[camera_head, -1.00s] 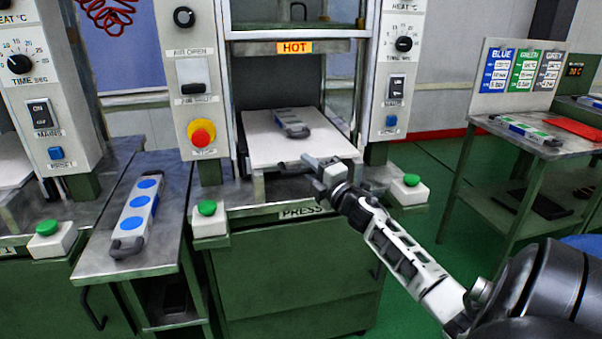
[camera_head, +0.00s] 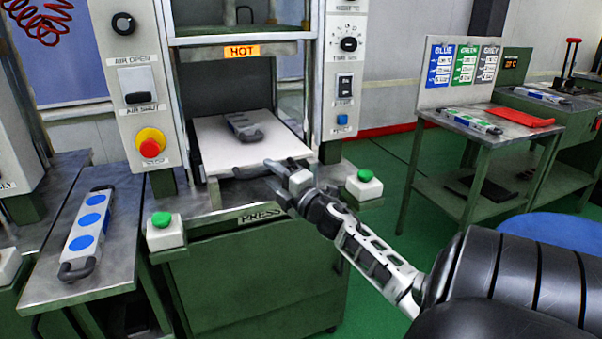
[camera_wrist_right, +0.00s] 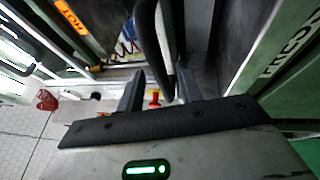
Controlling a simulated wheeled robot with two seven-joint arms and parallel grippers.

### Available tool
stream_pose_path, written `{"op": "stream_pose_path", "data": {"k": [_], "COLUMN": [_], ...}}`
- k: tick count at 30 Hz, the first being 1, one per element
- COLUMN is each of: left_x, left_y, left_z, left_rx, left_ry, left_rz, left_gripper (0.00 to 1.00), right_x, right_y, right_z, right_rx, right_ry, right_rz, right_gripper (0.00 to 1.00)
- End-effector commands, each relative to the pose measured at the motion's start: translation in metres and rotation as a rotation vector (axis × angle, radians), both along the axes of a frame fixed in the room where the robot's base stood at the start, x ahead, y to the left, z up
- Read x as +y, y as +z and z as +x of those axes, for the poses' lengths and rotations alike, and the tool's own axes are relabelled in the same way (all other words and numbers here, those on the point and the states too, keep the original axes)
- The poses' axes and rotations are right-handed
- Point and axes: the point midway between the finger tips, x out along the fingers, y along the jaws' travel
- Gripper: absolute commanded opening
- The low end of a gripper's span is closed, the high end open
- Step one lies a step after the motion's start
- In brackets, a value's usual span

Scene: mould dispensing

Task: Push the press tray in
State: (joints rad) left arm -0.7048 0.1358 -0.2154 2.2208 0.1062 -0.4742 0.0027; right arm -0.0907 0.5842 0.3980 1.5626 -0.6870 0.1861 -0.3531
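The pale press tray (camera_head: 215,150) sticks out of the press opening under the HOT sign. A grey mould (camera_head: 241,126) with a dark handle lies on it. A dark handle bar (camera_head: 243,172) runs along the tray's front edge. My right gripper (camera_head: 272,176) is at that front edge, its fingers apart. In the right wrist view the fingers of my right gripper (camera_wrist_right: 160,92) stand apart, with a dark curved bar (camera_wrist_right: 152,45) between them and a gap visible beside it. Whether they touch it is unclear. My left gripper is not in view.
Green buttons on white boxes (camera_head: 164,233) (camera_head: 364,187) flank the press front. A mould with blue discs (camera_head: 90,228) lies on the left side table. A red stop button (camera_head: 150,148) is on the press's left panel. A table at right holds a green-marked mould (camera_head: 472,121).

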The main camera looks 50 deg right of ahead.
Motion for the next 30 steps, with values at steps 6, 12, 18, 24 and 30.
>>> {"op": "stream_pose_path", "data": {"k": [6, 12, 18, 24, 30], "left_x": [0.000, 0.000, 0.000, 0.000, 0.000], "left_y": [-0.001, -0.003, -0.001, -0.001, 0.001], "left_z": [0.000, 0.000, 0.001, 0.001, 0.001], "left_rx": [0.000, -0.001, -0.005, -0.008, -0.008], "left_ry": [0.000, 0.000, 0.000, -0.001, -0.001], "left_rz": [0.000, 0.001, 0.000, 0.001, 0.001], "left_gripper": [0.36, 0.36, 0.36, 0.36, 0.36], "right_x": [0.009, 0.015, 0.018, 0.019, 0.019], "right_y": [-0.012, -0.018, -0.020, -0.020, -0.019], "right_z": [-0.056, -0.097, -0.118, -0.123, -0.123], "right_rx": [0.003, -0.001, -0.003, -0.004, -0.004], "right_ry": [-0.001, -0.001, -0.001, 0.000, -0.001], "right_rz": [0.004, 0.001, 0.001, -0.001, 0.000], "right_gripper": [0.36, 0.36, 0.36, 0.36, 0.36]}}
